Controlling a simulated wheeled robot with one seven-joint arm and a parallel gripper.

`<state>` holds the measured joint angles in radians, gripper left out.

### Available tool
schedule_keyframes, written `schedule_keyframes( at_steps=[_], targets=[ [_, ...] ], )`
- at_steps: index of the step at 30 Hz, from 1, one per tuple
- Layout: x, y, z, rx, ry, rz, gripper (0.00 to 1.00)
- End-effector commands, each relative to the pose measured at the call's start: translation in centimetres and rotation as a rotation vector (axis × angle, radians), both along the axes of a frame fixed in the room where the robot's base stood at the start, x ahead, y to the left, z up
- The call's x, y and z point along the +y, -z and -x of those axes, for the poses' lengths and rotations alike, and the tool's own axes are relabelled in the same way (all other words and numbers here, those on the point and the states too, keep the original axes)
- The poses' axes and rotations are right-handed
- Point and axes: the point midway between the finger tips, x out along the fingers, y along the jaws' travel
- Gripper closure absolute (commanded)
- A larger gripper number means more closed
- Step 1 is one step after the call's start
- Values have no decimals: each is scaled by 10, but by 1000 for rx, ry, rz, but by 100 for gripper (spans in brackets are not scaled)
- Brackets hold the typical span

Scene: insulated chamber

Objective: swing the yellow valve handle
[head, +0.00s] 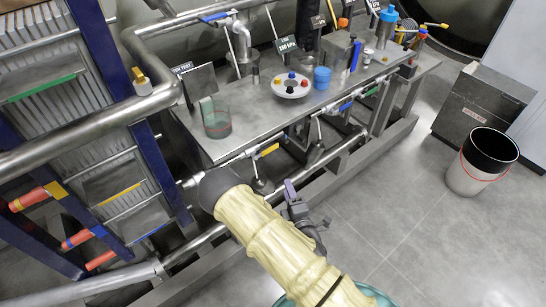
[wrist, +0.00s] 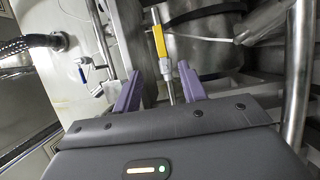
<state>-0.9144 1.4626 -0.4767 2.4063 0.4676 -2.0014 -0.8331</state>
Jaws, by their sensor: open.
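The yellow valve handle (head: 268,150) is on the pipe under the front edge of the steel table in the head view. In the wrist view a yellow handle (wrist: 159,41) on a metal rod stands ahead of my gripper, in line with the gap between its fingers. My gripper (wrist: 162,88) is open, with one purple finger on each side of the lower rod. Whether either finger touches it, I cannot tell. In the head view my gripper (head: 290,188) is below and right of the handle; my arm hides part of the pipe.
The steel table (head: 250,118) carries a glass beaker (head: 216,122), a blue cup (head: 322,77) and a white dish (head: 290,86). Blue (head: 345,106) and green handles sit on the same pipe. A bin (head: 482,160) stands at right; the tiled floor before it is clear.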

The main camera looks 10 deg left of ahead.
Motion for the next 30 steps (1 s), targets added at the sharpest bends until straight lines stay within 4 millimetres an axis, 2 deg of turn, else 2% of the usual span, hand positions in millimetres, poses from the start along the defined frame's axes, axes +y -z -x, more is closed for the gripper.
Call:
schedule_keyframes(
  at_steps=[9, 14, 20, 30],
  targets=[
    [1, -1, 1, -7, -7, 2, 58],
    [3, -1, -7, -8, -4, -1, 58],
    [14, -3, -31, -11, -5, -3, 58],
    [36, -1, -87, -9, -6, -1, 58]
  ],
)
